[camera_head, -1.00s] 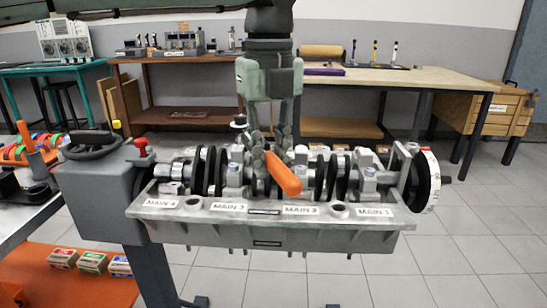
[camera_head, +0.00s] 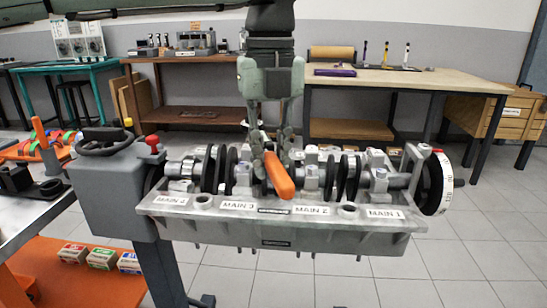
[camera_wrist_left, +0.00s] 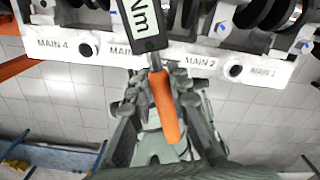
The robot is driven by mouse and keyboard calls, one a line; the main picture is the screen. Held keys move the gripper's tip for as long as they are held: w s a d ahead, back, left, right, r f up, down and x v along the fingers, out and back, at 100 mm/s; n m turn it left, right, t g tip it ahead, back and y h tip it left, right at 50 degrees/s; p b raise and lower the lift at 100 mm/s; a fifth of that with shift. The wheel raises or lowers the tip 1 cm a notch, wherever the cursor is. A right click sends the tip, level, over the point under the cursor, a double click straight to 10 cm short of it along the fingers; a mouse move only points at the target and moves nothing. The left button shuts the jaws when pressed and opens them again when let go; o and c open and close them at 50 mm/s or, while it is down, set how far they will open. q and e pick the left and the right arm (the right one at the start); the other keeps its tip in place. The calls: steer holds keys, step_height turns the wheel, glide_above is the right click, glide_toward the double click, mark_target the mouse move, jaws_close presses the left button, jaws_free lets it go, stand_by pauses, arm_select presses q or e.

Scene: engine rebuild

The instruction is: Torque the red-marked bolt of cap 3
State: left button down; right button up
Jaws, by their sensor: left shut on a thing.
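My left gripper (camera_head: 273,160) hangs from above over the middle of the engine block (camera_head: 270,229), shut on a torque wrench by its orange handle (camera_head: 280,180). In the left wrist view the wrench's dark body (camera_wrist_left: 141,28) reads "Nm" and runs from the handle (camera_wrist_left: 165,105) up past the picture's edge. Its working end is hidden. The MAIN 3 label (camera_head: 238,205) is on the block's front rail, left of the handle. Cap 3 (camera_head: 243,174) stands behind it, left of the gripper. I cannot make out a red mark on its bolts. My right gripper is not in view.
The crankshaft runs along the block, with a graduated wheel (camera_head: 438,184) at its right end. A grey stand with a handwheel (camera_head: 104,141) and red knob (camera_head: 152,140) is at left. A bench (camera_head: 420,79) stands behind; floor at right is clear.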

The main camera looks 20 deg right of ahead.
arm_select(q)
steer(key=shift+a, duration=0.1)
steer(key=shift+w+a+m, duration=0.1)
steer(key=shift+a+m, duration=0.4)
steer(key=shift+a, duration=0.2)
stand_by(0.4)
steer(key=shift+w+a+r+m, duration=0.1)
steer(key=shift+w+a+m, duration=0.05)
steer(key=shift+a+m, duration=0.55)
steer(key=shift+w+a, duration=0.1)
steer(key=shift+a, duration=0.25)
stand_by(0.6)
steer(key=shift+w+a+m, duration=0.3)
steer(key=shift+a+m, duration=0.3)
steer(key=shift+a, duration=0.2)
steer(key=shift+w+a+m, duration=0.3)
steer(key=shift+a+m, duration=0.3)
steer(key=shift+a, duration=0.15)
stand_by(3.6)
